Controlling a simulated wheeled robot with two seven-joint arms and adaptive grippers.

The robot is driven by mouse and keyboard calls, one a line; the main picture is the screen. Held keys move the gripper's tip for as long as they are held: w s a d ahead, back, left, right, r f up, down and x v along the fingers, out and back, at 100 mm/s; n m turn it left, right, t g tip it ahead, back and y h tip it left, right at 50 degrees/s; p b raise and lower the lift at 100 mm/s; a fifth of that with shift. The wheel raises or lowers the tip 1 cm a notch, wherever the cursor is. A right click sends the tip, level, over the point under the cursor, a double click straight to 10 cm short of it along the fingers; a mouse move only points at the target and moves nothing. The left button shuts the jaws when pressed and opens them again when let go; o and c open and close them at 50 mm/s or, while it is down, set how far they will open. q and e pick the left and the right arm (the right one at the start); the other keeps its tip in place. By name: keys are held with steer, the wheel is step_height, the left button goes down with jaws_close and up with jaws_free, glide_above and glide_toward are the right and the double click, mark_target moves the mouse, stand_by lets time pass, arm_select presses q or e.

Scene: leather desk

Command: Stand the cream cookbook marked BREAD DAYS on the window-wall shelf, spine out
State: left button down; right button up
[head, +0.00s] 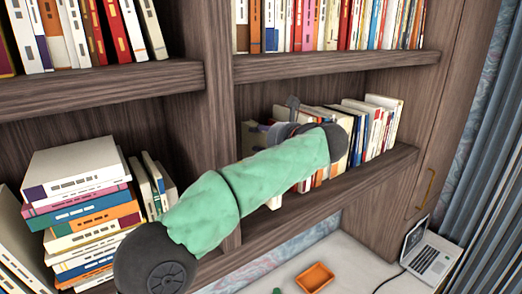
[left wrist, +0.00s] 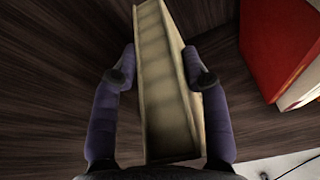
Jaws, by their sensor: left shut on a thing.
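In the left wrist view a cream book (left wrist: 165,100) stands between the two fingers of my left gripper (left wrist: 162,68), which is shut on it. Its long narrow face is toward the wrist camera, and I cannot read any title on it. Dark wood of the shelf is behind and beside it. In the head view my left arm reaches to the lower right shelf (head: 347,187) of the bookcase. The forearm hides most of the gripper and the held book there. I cannot tell whether the book touches the shelf board. My right gripper is not in view.
A row of books (head: 372,125) stands right of my wrist on that shelf; a red book (left wrist: 275,45) is close right in the wrist view. A book stack (head: 85,200) lies on the left shelf. Below are an orange tray (head: 315,278) and a laptop (head: 432,255).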

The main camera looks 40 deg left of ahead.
arm_select(q)
step_height(320, 180, down, 3)
steer(key=shift+a+f+p, duration=0.15)
steer(key=shift+p, duration=0.2)
steer(key=c, duration=0.6)
jaws_free()
steer(key=shift+s+f, duration=0.1)
steer(key=shift+f, duration=0.1)
steer(key=shift+c, duration=0.2)
steer(key=shift+r, duration=0.1)
